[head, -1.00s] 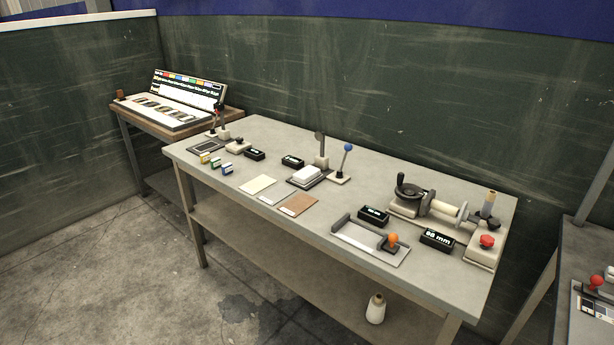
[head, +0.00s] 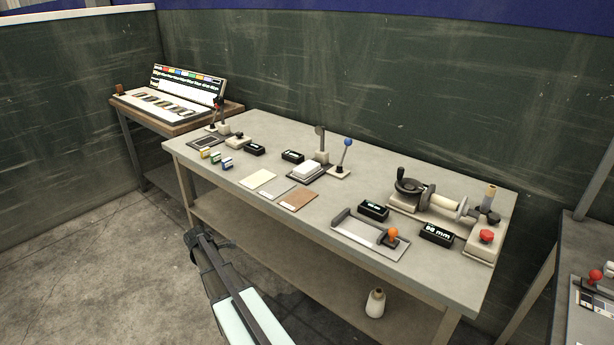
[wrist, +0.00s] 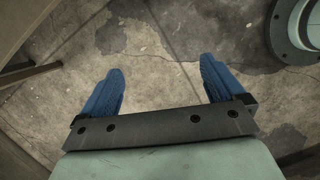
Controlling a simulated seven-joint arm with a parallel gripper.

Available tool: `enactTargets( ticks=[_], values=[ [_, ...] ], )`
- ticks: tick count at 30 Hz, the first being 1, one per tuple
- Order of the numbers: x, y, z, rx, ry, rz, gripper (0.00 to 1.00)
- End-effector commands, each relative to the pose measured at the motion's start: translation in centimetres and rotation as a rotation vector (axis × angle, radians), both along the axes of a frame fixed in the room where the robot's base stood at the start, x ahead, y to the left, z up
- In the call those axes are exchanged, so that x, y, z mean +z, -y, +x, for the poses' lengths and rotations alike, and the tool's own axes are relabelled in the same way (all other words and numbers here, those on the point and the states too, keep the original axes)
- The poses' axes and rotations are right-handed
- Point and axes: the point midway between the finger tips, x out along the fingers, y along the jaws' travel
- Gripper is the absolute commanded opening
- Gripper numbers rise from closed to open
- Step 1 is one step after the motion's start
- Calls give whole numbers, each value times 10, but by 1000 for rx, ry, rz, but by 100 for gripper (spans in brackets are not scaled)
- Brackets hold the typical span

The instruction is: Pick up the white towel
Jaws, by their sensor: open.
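No cloth is clearly recognisable as a towel. A small white block-like item (head: 306,170), possibly folded cloth, sits on a dark plate at the middle of the workbench (head: 275,133). A flat cream sheet (head: 258,179) lies to its left, near the front edge. My gripper (head: 212,243) is in front of the bench in the head view, apart from both. In the wrist view my gripper (wrist: 161,68) has its two blue fingers wide apart, with only bare floor between and beyond them.
A brown sheet (head: 299,199), a metal tray with an orange knob (head: 393,234), a blue-knobbed lever (head: 347,143) and a hand-wheel device (head: 409,187) crowd the bench top. A keyboard-like panel (head: 165,103) sits on the left table.

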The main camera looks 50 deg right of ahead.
Motion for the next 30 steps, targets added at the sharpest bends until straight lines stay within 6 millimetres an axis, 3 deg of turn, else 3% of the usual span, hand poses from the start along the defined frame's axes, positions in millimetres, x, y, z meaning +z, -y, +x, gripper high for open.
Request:
enactTargets(
  ticks=[1,3,9,18,24,30],
  values=[
    [20,18,17,36,8,-15,96],
    [45,39,32,94,9,-36,96],
    [125,100,67,252,4,-104,96],
    [254,185,95,462,-44,-218,96],
    [309,277,43,407,-56,-245,96],
    [356,343,-3,372,-71,-268,96]
  ],
)
